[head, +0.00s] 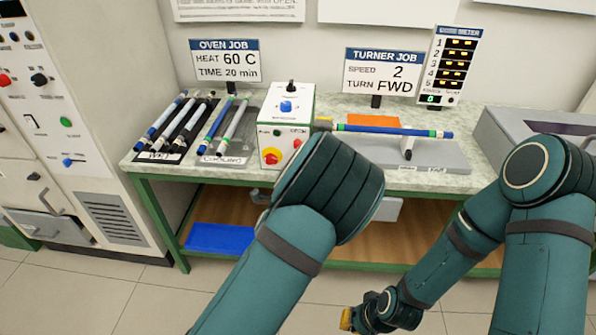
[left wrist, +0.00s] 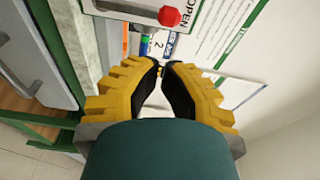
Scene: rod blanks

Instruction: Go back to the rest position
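My left arm reaches up the middle of the head view, and its wrist hides its gripper there. In the left wrist view my left gripper (left wrist: 160,69) has yellow fingers whose tips come together, with no rod seen between them. My right gripper (head: 350,319) shows only as a small yellow part low over the floor, at the bottom of the head view; its fingers are too hidden to read. A blue rod with green bands (head: 390,131) lies level across the turner (head: 440,155). Several rods lie on the wait tray (head: 146,156) and the cooled tray (head: 215,158).
The bench (head: 135,158) has a green frame and a low shelf with a blue bin (head: 220,238). A white control box (head: 287,112) stands behind my left wrist. The oven front (head: 60,130) is at left, a grey box (head: 500,138) at right. Floor in front is clear.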

